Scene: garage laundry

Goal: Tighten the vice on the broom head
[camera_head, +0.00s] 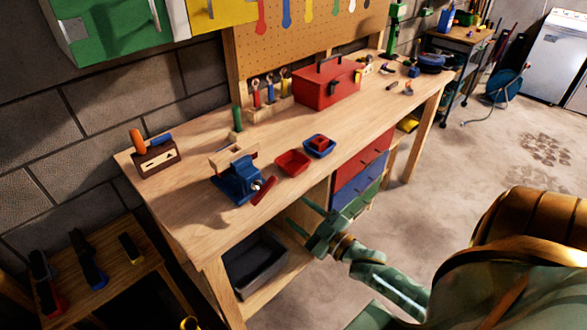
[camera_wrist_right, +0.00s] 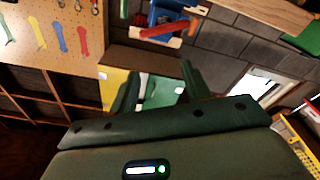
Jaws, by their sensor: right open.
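The blue vice (camera_head: 236,182) is mounted at the front edge of the wooden workbench (camera_head: 215,225), with a red handle (camera_head: 264,191) on its front. A pale wooden block, seemingly the broom head (camera_head: 232,156), sits at the vice's jaws; I cannot tell how tightly they grip it. The vice (camera_wrist_right: 160,14) and its red handle (camera_wrist_right: 168,30) also show at the top of the right wrist view. My right gripper (camera_head: 306,214) is open and empty, in front of the bench, right of and below the handle and apart from it. My left gripper is not in view.
A red tray (camera_head: 294,163) and a blue tray (camera_head: 320,146) stand right of the vice. A red toolbox (camera_head: 327,84) is farther back. A dark bin (camera_head: 255,264) sits on the shelf below. Drawers (camera_head: 358,185) are under the bench. The floor to the right is open.

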